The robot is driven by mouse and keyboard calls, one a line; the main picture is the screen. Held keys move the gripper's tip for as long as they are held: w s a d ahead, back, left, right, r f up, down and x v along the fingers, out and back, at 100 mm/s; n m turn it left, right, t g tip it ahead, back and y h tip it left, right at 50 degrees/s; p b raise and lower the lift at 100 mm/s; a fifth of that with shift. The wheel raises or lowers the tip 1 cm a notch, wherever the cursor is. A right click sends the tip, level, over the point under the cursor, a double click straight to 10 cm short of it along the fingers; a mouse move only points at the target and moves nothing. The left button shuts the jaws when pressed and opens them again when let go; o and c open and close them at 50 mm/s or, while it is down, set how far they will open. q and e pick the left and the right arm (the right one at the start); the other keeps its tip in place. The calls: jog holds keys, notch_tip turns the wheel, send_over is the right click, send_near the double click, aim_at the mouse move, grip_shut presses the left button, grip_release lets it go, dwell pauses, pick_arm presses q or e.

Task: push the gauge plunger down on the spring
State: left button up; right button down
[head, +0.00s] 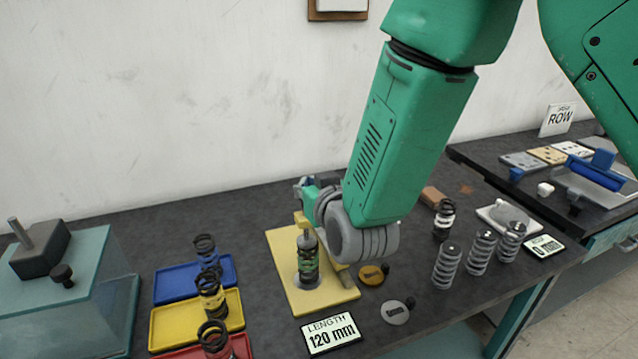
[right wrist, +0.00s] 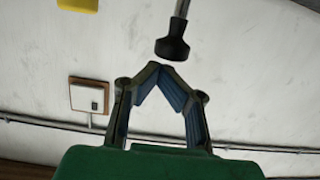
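The gauge has a yellow base (head: 283,268) and a yellow upper part (head: 301,218). A dark spring (head: 308,262) stands upright in it, with a pale piece on top. My right gripper (head: 305,187) is just above and behind the gauge, partly hidden by its own wrist. In the right wrist view its blue-padded fingers (right wrist: 160,69) meet at the tips with nothing between them. A black plunger knob (right wrist: 172,46) on a metal rod is just beyond the tips; I cannot tell whether they touch. My left gripper is not in view.
A display (head: 331,334) reads LENGTH 120 mm. Blue (head: 170,284), yellow (head: 168,325) and red trays with springs lie left of the gauge. Several grey springs (head: 447,266) stand to the right. Two round discs (head: 395,312) lie near the gauge. A glassy block (head: 65,310) stands far left.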

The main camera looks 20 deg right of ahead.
jog(key=r, duration=0.3)
jog(key=shift+w+p, duration=0.2)
jog(key=shift+p, duration=0.2)
jog(key=d+b+v, duration=0.2)
jog(key=v, duration=0.9)
jog(key=s+d+f+g, duration=0.2)
jog(key=s+f+g, duration=0.2)
jog(key=f, duration=0.8)
jog(key=s+d+f+g, duration=0.2)
jog(key=s+f+g, duration=0.15)
jog(key=f, duration=0.75)
jog(key=s+d+f+m+g, duration=0.1)
jog(key=s+d+f+g, duration=0.25)
jog(key=s+f, duration=0.65)
jog(key=s+d+f+g, duration=0.2)
jog(key=s+f+g, duration=0.3)
jog(key=s, duration=0.8)
pick_arm(q)
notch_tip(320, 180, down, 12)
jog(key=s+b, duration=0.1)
jog(key=b, duration=1)
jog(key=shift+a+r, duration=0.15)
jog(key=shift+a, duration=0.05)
pick_arm(e)
notch_tip(320, 180, down, 11)
jog(key=w+n+t, duration=0.1)
jog(key=shift+w+a+h, duration=0.3)
jog(key=shift+w+a, duration=0.05)
jog(key=shift+a, duration=0.1)
